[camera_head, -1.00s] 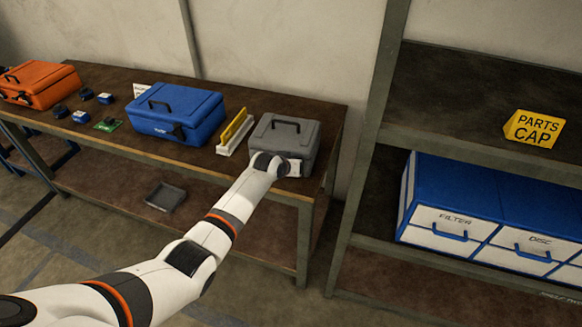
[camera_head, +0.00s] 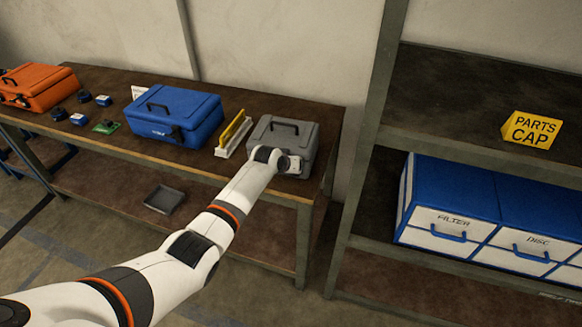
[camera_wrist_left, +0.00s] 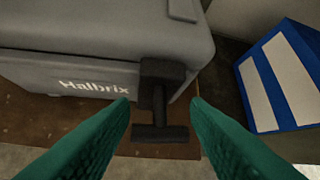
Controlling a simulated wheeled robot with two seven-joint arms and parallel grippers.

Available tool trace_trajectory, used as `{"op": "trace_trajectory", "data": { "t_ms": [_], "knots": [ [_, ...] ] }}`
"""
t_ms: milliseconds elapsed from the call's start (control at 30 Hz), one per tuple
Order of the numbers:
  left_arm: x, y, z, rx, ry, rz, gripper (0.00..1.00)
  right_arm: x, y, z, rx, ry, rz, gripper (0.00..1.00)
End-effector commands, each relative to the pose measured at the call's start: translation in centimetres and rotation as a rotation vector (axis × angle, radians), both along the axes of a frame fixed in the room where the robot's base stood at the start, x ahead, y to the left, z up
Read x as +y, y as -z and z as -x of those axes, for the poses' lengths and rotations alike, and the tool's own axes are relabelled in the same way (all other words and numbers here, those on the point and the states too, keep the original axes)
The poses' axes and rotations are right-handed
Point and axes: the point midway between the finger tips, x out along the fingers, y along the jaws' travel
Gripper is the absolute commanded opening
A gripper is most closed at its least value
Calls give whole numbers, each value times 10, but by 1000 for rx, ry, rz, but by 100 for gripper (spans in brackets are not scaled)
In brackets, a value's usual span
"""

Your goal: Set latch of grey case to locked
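The grey case (camera_head: 285,131) stands closed at the right end of the workbench, its handle on top. In the left wrist view the case (camera_wrist_left: 60,70) shows the word "Halbrix" on its front. Its black T-shaped latch (camera_wrist_left: 160,100) is at the front edge, the crossbar towards the camera. My left gripper (camera_wrist_left: 160,104) is open, its green fingers on either side of the latch, with visible gaps. In the head view my left wrist (camera_head: 268,155) is at the case front and hides the latch. My right gripper is not in view.
A yellow-and-white holder (camera_head: 233,134) and a blue case (camera_head: 175,117) stand left of the grey case. An orange case (camera_head: 38,86) is at the far left. A shelf with blue-and-white drawers (camera_head: 440,222) stands at the right, across a narrow gap.

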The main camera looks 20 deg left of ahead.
Motion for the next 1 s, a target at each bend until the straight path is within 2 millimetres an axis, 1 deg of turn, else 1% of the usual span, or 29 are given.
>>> {"op": "trace_trajectory", "data": {
  "t_ms": [167,267,433,800,1000],
  "knots": [
    [1,-3,1,-2,0,0,42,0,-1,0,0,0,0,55],
    [2,-8,6,-2,0,0,42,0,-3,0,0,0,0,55],
    [5,-27,22,-4,1,-1,42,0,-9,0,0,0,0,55],
    [13,-72,63,-2,1,-1,42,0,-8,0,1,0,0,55],
    [15,-86,76,-1,0,0,42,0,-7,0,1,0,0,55]
  ]
}}
